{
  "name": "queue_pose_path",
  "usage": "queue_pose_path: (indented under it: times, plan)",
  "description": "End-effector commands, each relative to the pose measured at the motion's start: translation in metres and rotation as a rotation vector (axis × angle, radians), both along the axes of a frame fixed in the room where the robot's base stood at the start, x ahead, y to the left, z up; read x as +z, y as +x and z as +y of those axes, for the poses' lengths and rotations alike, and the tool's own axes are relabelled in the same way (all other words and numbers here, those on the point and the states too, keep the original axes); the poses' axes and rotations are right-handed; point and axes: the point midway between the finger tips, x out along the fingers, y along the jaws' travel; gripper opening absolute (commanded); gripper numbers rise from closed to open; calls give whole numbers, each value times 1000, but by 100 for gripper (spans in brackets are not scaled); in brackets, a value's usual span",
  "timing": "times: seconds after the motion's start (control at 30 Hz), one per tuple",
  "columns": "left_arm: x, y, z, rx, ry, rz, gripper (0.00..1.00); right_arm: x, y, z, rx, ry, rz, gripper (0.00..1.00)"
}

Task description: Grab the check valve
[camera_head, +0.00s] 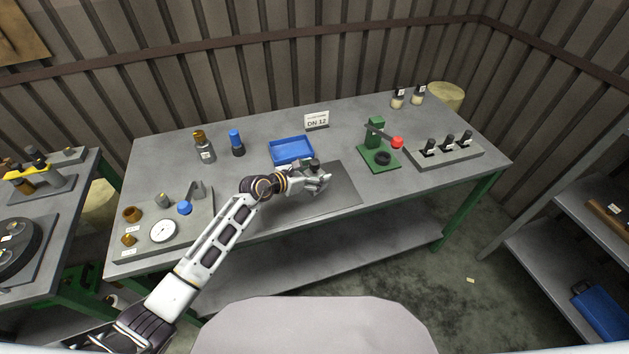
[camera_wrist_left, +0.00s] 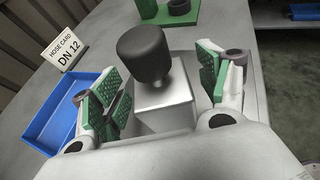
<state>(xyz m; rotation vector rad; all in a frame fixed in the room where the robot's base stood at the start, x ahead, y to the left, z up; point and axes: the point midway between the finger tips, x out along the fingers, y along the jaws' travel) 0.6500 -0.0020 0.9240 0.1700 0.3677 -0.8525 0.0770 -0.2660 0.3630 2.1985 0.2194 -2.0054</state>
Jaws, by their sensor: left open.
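My left gripper (camera_head: 318,180) is over the grey mat at the middle of the table, and it also shows in the left wrist view (camera_wrist_left: 164,84). Its green-padded fingers are spread apart. Between them, in the left wrist view, stands a bright metal block with a black rounded knob (camera_wrist_left: 143,54) on a short stem. Gaps show on both sides, so the pads look clear of it. Its dark top (camera_head: 315,163) shows just behind the gripper in the head view. No label on it is readable, so I cannot confirm that it is the check valve. My right gripper is out of view.
A blue tray (camera_head: 291,150) and a DN 12 card (camera_head: 317,121) stand behind the gripper. A green press (camera_head: 378,155) with a red knob and a rack (camera_head: 445,153) of black-topped parts are at right. A parts plate (camera_head: 160,245) with a gauge lies at left.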

Motion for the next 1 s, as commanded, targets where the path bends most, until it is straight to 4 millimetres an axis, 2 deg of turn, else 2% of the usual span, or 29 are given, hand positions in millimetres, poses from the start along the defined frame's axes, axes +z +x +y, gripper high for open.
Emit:
queue_pose_path:
  times: [0.23, 0.8, 1.0]
  plan:
    - [0, 0, 0, 0, 0, 0, 74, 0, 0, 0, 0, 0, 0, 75]
    - [2, 1, 0, 1, -3, -3, 0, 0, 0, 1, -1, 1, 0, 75]
    - [2, 1, 0, 1, -2, -4, 0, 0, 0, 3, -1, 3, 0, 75]
